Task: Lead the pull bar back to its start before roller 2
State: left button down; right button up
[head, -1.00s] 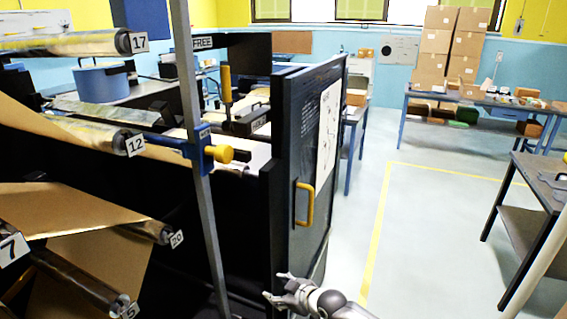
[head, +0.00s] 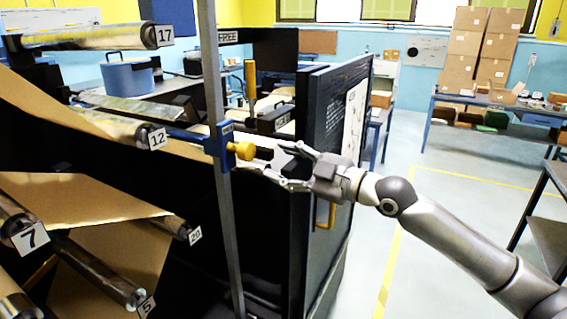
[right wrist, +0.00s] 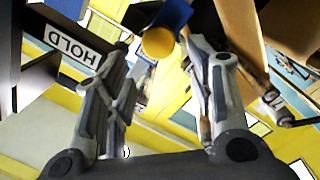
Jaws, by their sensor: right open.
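A blue block (head: 218,148) with a round yellow knob (head: 241,151) sits on the upright grey post; a blue rod runs left from it towards roller 12. I take this as the pull bar, though no label confirms it. My right gripper (head: 274,160) is open, just right of the knob, its fingers pointing at it. In the right wrist view the yellow knob (right wrist: 158,42) shows between the open fingertips (right wrist: 158,62), with the blue block (right wrist: 168,14) behind it. No grip on it shows. Roller 2 cannot be made out. My left gripper is not in view.
Brown paper web (head: 70,200) runs over numbered rollers, among them roller 12 (head: 120,127) and roller 7 (head: 15,222). A dark door panel (head: 340,110) with a yellow handle (head: 324,213) stands behind my right arm. A HOLD sign (right wrist: 72,45) is near the left finger. Floor at right is clear.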

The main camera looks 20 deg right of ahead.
aim_at(250, 152)
jog(key=p+x, duration=0.1)
jog(key=x, duration=0.2)
jog(key=p+x, duration=0.1)
jog(key=x, duration=0.2)
jog(key=p+x, duration=0.2)
jog(key=x, duration=0.1)
jog(key=shift+r, duration=0.25)
jog(key=shift+x, duration=0.9)
jog(key=shift+f, duration=0.1)
